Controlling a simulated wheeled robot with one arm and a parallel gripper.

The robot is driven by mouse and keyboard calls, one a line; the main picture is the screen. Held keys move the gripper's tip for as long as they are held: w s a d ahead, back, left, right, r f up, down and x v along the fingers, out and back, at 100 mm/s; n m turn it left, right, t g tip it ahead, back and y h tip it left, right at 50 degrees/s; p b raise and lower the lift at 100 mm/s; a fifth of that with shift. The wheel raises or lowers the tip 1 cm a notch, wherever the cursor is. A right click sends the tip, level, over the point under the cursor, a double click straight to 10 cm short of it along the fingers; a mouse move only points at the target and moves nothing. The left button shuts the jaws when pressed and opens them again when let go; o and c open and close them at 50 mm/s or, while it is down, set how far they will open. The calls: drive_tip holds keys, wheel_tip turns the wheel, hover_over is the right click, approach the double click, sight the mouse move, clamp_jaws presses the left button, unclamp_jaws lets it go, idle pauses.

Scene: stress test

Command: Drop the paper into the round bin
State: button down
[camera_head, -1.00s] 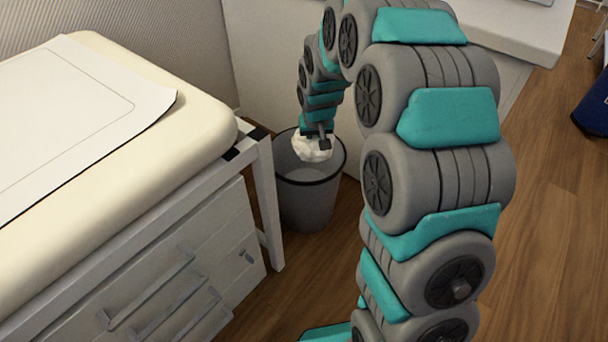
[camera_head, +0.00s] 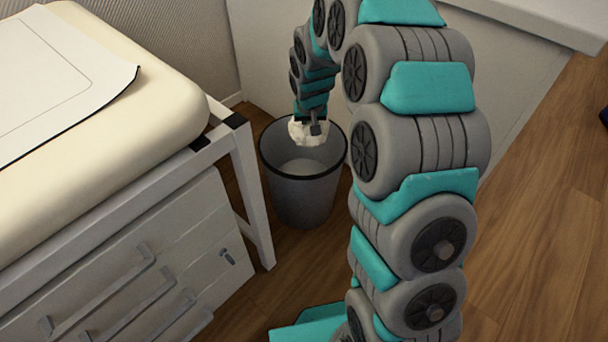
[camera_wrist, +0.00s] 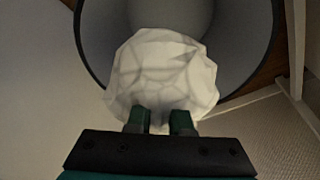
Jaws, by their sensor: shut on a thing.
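A crumpled white paper ball (camera_head: 305,131) is in my gripper (camera_head: 313,128), which points down at the back rim of the round bin. In the wrist view my gripper (camera_wrist: 160,122) is shut on the paper (camera_wrist: 165,70). The round grey bin (camera_head: 303,200) with a dark rim stands upright on the floor. In the wrist view the bin (camera_wrist: 97,45) lies beyond the paper, which overlaps its rim and opening. The paper's height above the rim is hard to tell. The bin's visible inside looks empty.
A padded cream couch (camera_head: 130,110) on a white frame with drawers (camera_head: 150,280) stands close on the left of the bin. A white panel (camera_head: 262,50) is just behind the bin.

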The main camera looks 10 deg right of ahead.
drive_tip(key=shift+f, duration=0.8)
drive_tip(key=c, duration=0.8)
unclamp_jaws()
drive_tip(key=shift+o, duration=0.2)
drive_tip(key=shift+r, duration=0.15)
drive_tip(key=v, duration=0.7)
drive_tip(key=shift+s+r, duration=0.1)
drive_tip(key=shift+r, duration=0.2)
